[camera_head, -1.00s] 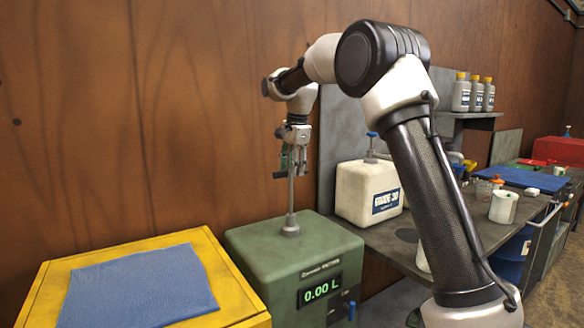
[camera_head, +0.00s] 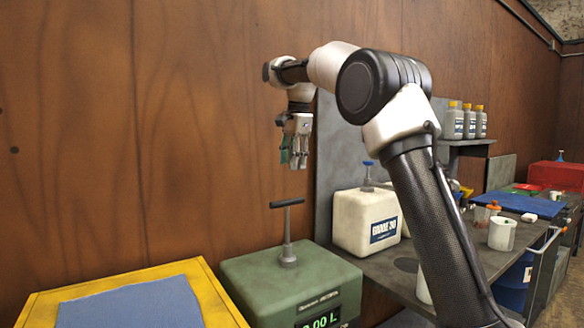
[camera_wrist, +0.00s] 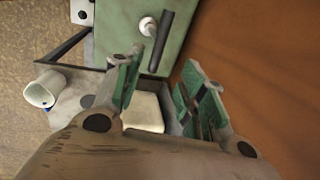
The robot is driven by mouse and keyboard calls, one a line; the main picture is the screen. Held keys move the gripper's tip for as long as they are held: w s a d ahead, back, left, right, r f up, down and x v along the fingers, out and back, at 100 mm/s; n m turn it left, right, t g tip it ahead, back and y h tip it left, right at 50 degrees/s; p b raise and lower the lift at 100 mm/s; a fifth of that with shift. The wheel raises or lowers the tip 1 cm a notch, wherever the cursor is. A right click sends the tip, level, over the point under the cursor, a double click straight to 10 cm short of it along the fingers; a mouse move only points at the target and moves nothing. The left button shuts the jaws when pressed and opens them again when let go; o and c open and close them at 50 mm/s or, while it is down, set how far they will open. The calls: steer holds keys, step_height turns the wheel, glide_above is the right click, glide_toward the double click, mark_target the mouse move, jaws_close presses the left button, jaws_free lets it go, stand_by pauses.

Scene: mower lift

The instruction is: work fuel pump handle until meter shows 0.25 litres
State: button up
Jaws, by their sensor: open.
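The fuel pump is a green box (camera_head: 290,280) with an upright metal rod and a black T-shaped handle (camera_head: 287,203) on top. In the wrist view the handle (camera_wrist: 160,42) is a dark bar over the green box (camera_wrist: 175,25). The meter display (camera_head: 320,319) on the box front is cut by the picture's bottom edge; its readable digits end in .00 L. My gripper (camera_head: 294,158) is open and empty, pointing down above the handle and apart from it. In the wrist view its green-padded fingers (camera_wrist: 162,65) are spread.
A yellow box with a blue cloth (camera_head: 135,305) stands left of the pump. A white jug (camera_head: 366,222) stands on the grey bench to the right. Bottles (camera_head: 465,122) sit on a shelf. A wooden wall (camera_head: 150,130) is close behind.

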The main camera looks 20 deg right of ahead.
glide_toward(287, 207)
steer(key=f, duration=0.2)
steer(key=w+f, duration=0.1)
steer(key=f, duration=0.1)
steer(key=a+f, duration=0.1)
steer(key=f, duration=0.1)
steer(key=shift+w+f, duration=0.35)
jaws_close()
